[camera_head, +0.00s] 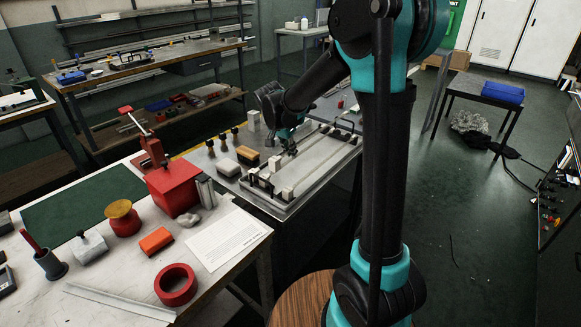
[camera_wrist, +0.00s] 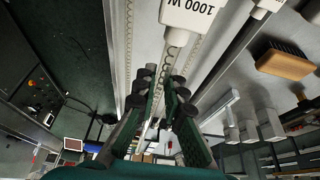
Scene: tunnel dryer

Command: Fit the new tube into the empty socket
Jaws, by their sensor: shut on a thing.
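My gripper (camera_head: 291,149) is low over the grey metal dryer frame (camera_head: 322,176) at the end of the workbench. In the wrist view my gripper (camera_wrist: 163,88) has its dark finger pads closed around a slim, pale tube (camera_wrist: 172,58). The tube has a white end cap (camera_wrist: 195,14) marked "1000 W". The tube lies roughly along the frame's rails, near the perforated strip. Another white end piece (camera_wrist: 265,7) shows at the top right. In the head view, white end blocks (camera_head: 287,194) sit on the frame. The empty socket cannot be made out, and seating is unclear.
A wooden brush (camera_wrist: 285,65) and pale blocks (camera_wrist: 268,124) lie beside the frame. A red box with a lever (camera_head: 173,190), paper (camera_head: 228,237) and red tape roll (camera_head: 176,284) occupy the near bench. Open floor lies right.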

